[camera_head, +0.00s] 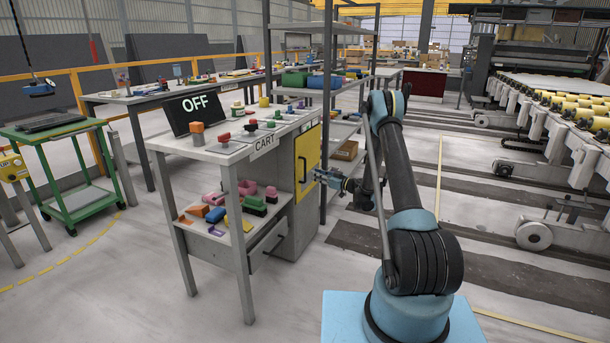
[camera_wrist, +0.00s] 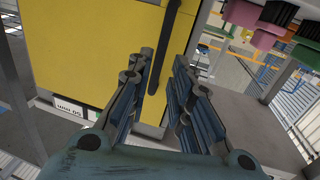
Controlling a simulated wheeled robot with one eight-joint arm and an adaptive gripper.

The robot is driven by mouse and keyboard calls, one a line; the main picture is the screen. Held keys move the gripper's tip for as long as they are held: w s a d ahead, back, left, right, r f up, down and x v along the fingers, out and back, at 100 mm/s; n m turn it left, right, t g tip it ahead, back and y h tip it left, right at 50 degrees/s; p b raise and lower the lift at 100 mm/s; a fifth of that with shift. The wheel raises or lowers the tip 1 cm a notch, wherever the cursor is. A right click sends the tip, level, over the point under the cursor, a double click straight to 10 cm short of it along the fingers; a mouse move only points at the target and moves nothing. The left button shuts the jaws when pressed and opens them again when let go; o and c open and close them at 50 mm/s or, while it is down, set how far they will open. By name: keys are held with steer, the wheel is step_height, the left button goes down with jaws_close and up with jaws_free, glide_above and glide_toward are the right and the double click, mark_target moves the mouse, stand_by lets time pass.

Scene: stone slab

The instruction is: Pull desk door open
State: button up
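The desk (camera_head: 225,152) has a yellow door (camera_head: 312,150) on its right-hand end, facing my arm. The door looks shut or nearly so; I cannot tell if it is slightly ajar. My gripper (camera_head: 325,177) is at the door's lower part in the head view. In the wrist view the yellow door (camera_wrist: 85,45) fills the upper left, with a dark upright handle bar (camera_wrist: 168,40) on it. My gripper (camera_wrist: 163,62) has its two fingers apart, with the bar between them. Contact with the bar is not clear.
The desk's top holds coloured buttons and a black OFF screen (camera_head: 193,114); its lower shelf holds several coloured pieces. A grey shelf rack (camera_head: 327,60) stands just behind the door. A green cart (camera_head: 75,170) is at left. Floor is free in front of the desk.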

mark_target(305, 180)
steer(key=x, duration=0.8)
jaws_close()
